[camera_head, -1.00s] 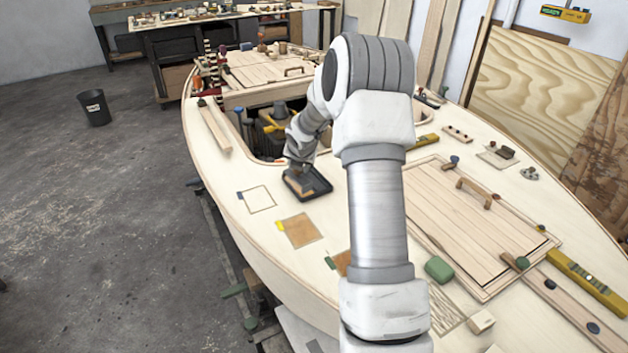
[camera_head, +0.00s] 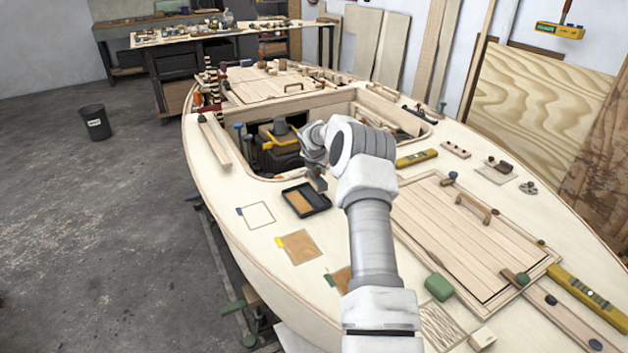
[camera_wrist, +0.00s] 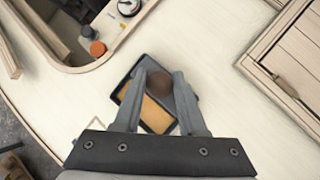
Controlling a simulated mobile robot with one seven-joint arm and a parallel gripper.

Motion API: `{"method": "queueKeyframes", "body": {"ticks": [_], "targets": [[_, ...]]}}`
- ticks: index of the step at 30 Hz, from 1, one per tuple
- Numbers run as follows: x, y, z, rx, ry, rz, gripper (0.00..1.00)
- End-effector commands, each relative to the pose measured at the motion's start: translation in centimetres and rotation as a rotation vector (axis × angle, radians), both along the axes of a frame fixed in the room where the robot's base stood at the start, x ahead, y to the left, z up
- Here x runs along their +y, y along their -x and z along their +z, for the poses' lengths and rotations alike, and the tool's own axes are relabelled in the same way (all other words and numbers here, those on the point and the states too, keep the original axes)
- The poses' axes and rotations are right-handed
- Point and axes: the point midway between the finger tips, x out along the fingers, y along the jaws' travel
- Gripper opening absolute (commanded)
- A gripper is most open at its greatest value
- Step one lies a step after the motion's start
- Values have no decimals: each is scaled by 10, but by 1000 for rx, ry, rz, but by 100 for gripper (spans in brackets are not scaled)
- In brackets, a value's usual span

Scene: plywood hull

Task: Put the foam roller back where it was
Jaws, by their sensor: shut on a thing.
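My gripper (camera_head: 317,183) hangs a little above the deck, just past the right back corner of a small black tray (camera_head: 317,206). In the wrist view my gripper (camera_wrist: 160,76) has its fingers closed on a rounded brown thing (camera_wrist: 157,83). This appears to be the foam roller, seen end-on, so its full shape is hidden. The tray (camera_wrist: 121,92) lies below it in that view, with an orange-brown area inside and a darker part partly covered by my fingers. In the head view the held thing is small and mostly hidden by my wrist.
The hull's opening (camera_head: 262,172) lies just behind the tray, with tools inside. A square outline (camera_head: 257,215) and a tan sheet (camera_head: 299,247) lie left and front of the tray. A hatch panel (camera_head: 450,235) with a handle and a green block (camera_head: 438,287) are at right.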

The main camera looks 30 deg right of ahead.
Motion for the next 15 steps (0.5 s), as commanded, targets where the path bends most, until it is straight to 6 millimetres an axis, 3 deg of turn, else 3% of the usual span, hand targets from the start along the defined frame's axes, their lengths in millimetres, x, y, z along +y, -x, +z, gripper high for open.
{"method": "queueKeyframes", "body": {"ticks": [8,15], "targets": [[6,-12,-11,0,1,-1,0],[5,-12,-43,1,2,0,0]]}}
